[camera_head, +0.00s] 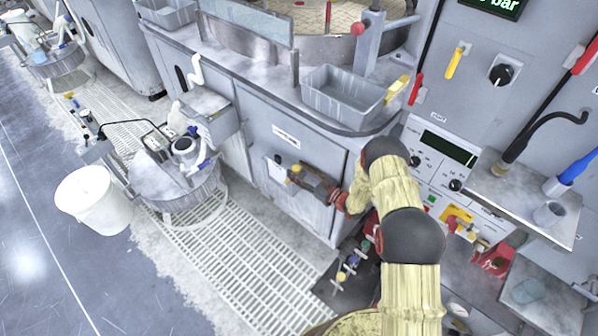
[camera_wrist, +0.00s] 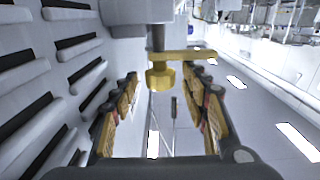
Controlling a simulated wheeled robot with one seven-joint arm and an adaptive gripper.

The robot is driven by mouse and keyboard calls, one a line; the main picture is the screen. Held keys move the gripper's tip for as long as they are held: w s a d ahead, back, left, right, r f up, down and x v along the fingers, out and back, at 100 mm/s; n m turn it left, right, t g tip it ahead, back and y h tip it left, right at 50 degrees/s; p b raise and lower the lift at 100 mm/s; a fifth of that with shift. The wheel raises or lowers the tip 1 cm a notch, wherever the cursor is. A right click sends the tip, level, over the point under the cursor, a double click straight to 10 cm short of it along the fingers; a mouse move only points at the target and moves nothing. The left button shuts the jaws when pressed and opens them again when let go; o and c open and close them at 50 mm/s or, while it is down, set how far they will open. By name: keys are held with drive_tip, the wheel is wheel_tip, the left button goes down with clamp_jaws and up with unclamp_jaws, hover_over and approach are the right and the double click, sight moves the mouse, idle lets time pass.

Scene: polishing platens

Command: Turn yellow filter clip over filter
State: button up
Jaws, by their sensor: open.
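A yellow clip (camera_wrist: 185,56) shows in the wrist view as a flat bar reaching right from a thin dark stem. A yellow knob (camera_wrist: 160,78) sits at the stem's end. Both are below a grey housing (camera_wrist: 135,12), which may be the filter; I cannot tell. My gripper (camera_wrist: 160,98) is open, its yellow-padded fingers left and right of the knob, with gaps on both sides. In the head view my gripper (camera_head: 298,178) is low in front of the grey cabinet, beside a white label or pouch. The clip cannot be told apart there.
The grey cabinet (camera_head: 258,130) stands close behind my gripper. A grey bin (camera_head: 342,98) sits on its top. A round cart (camera_head: 178,180) and a white bucket (camera_head: 93,200) stand to the left. The floor grating (camera_head: 235,255) in front is largely clear.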

drive_tip(key=shift+c, duration=0.4)
drive_tip(key=c, duration=1.1)
